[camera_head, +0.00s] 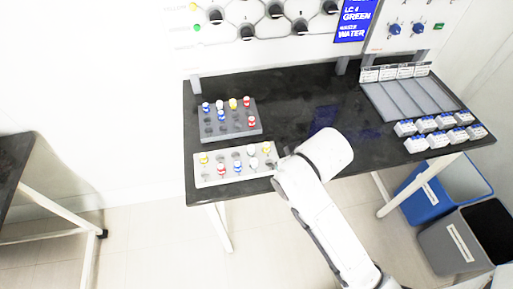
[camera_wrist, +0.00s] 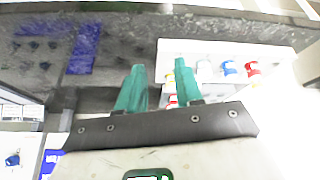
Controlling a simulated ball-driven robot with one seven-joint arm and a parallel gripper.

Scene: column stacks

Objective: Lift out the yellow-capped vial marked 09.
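Yellow-capped vials stand in two racks in the head view. One (camera_head: 233,103) is in the dark grey rack (camera_head: 208,138); the others are at the left end (camera_head: 203,158) and right end (camera_head: 266,149) of the pale front rack (camera_head: 236,179). Their numbers are too small to read, so I cannot tell which is 09. My gripper (camera_wrist: 160,72) shows two teal fingers, apart, with no vial clearly held. It is by the pale rack's right end, mostly hidden by my arm in the head view. The pale rack (camera_wrist: 215,44) shows beyond the fingers in the wrist view, the right finger partly covering vials.
Red-, blue- and white-capped vials share the racks. The black bench (camera_head: 300,95) is clear right of the racks. A grey slotted tray (camera_head: 405,101) and several white-and-blue blocks (camera_head: 438,140) are at right. Blue (camera_head: 425,200) and grey bins (camera_head: 455,245) stand below.

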